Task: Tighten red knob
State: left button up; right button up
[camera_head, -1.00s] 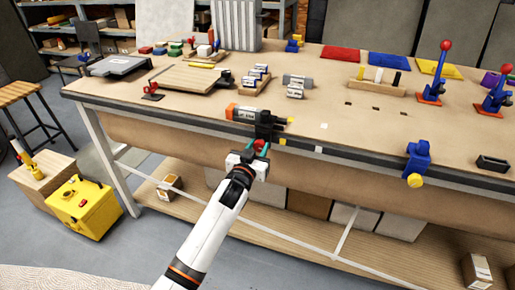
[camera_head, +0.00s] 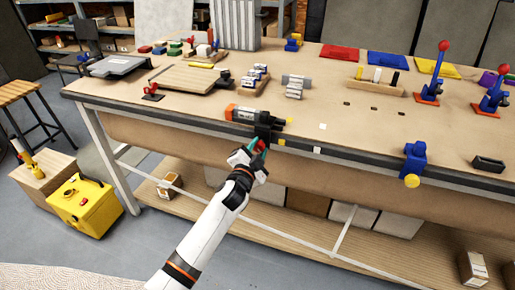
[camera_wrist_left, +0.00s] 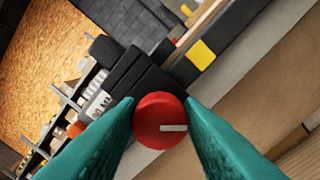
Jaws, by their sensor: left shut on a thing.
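The red knob (camera_wrist_left: 160,121) is round with a pale line mark and sits on a black clamp (camera_wrist_left: 133,72) at the table's front edge. In the left wrist view it lies between the two teal fingertips of my left gripper (camera_wrist_left: 162,122), which is shut on it. The pale mark points right in that view. In the head view my left gripper (camera_head: 257,147) is at the front edge, below the black clamp (camera_head: 266,127), and hides most of the knob. My right gripper is not in view.
A blue clamp with a yellow knob (camera_head: 412,181) hangs on the edge further right. The wooden table (camera_head: 340,125) has clear room around its middle front.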

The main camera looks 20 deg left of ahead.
pick_arm(q)
jog(key=m, duration=0.3)
jog(key=shift+m, duration=0.4)
jog(key=m, duration=0.3)
jog(key=shift+f+m+p, duration=0.1)
jog(key=shift+m+p, duration=0.2)
jog(key=m, duration=0.5)
jog(key=shift+f+m+p, duration=0.1)
jog(key=shift+m+p, duration=0.2)
jog(key=shift+p, duration=0.1)
jog(key=shift+m, duration=0.7)
jog(key=shift+f, duration=0.1)
jog(key=o, duration=0.9)
jog(key=shift+o, duration=0.2)
jog(key=s, duration=1.2)
jog(key=shift+a, duration=0.2)
